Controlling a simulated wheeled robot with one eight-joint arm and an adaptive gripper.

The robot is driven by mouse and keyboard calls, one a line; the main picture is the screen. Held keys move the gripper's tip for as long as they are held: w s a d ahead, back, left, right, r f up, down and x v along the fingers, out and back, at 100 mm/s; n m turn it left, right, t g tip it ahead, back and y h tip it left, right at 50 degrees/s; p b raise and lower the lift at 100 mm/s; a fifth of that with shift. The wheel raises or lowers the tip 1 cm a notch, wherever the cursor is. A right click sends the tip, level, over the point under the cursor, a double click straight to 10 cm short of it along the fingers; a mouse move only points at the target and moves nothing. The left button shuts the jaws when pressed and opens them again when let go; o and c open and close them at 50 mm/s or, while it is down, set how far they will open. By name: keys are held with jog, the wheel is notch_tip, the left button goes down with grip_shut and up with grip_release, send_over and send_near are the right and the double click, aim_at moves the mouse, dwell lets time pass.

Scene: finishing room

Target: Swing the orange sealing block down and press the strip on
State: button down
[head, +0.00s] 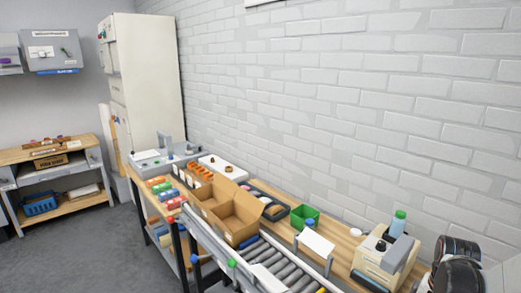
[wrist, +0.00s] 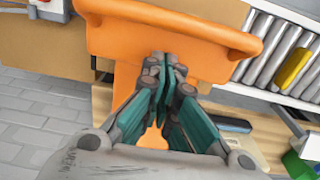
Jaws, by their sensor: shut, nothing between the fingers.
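The orange sealing block (wrist: 200,62) fills the upper middle of the wrist view, with a wide plate and a rounded bar along its edge. A narrower orange part continues down behind my fingers. My gripper (wrist: 166,66) has its teal-padded fingers together with nothing between them. The fingertips overlap the block's lower middle in the picture; I cannot tell whether they touch it. The strip cannot be made out. I cannot pick out the sealing block in the head view, and my gripper is outside it.
A roller conveyor (wrist: 274,48) with a yellow piece (wrist: 293,68) lies right of the block; brown cardboard (wrist: 45,42) is at left. In the head view, an open carton (head: 238,212), a green bin (head: 305,216) and a beige machine (head: 376,262) stand along the bench by the brick wall.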

jog(key=shift+f+b, duration=0.9)
jog(key=shift+f, duration=0.1)
dwell(0.5)
jog(key=shift+r, duration=0.1)
dwell(0.7)
jog(key=shift+r+p, duration=2.45)
jog(key=shift+r, duration=1.05)
